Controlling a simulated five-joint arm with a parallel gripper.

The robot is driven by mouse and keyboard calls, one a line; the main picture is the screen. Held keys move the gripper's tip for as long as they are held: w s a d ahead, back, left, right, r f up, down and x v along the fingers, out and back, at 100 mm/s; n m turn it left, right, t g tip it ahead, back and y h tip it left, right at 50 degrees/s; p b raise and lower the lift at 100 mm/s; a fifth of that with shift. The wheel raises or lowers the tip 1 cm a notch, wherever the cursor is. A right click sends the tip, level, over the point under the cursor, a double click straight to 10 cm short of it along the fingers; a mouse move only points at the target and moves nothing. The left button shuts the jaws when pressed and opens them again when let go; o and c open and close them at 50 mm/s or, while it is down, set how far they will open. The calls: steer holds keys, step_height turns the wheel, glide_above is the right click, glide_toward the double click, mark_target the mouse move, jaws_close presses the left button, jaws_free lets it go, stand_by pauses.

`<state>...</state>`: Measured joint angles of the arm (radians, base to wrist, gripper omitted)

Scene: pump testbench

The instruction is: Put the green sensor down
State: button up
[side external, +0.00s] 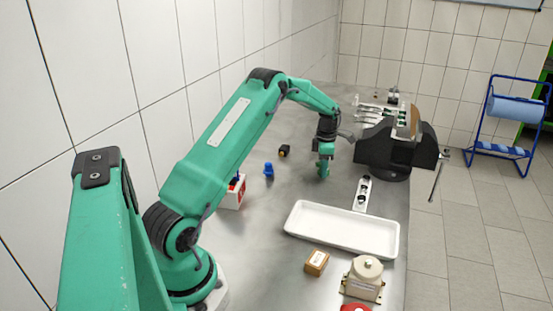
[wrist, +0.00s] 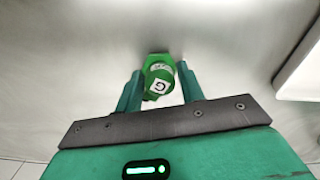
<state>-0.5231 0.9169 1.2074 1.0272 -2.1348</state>
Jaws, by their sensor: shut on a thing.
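The green sensor (wrist: 160,78) is between the two fingers of my gripper (wrist: 160,90) in the wrist view. I cannot tell whether the sensor touches the table.
A white tray (side external: 342,244) lies in front of my gripper. A black vise (side external: 395,150) stands to the right. A blue part (side external: 268,169) and a black part (side external: 284,151) stand to the left. A brown box (side external: 316,262) and a beige device (side external: 362,279) are nearer.

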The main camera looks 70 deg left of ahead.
steer(key=shift+f, duration=0.15)
steer(key=o, duration=1)
step_height(320, 180, up, 12)
steer(key=shift+r, duration=0.2)
stand_by(0.5)
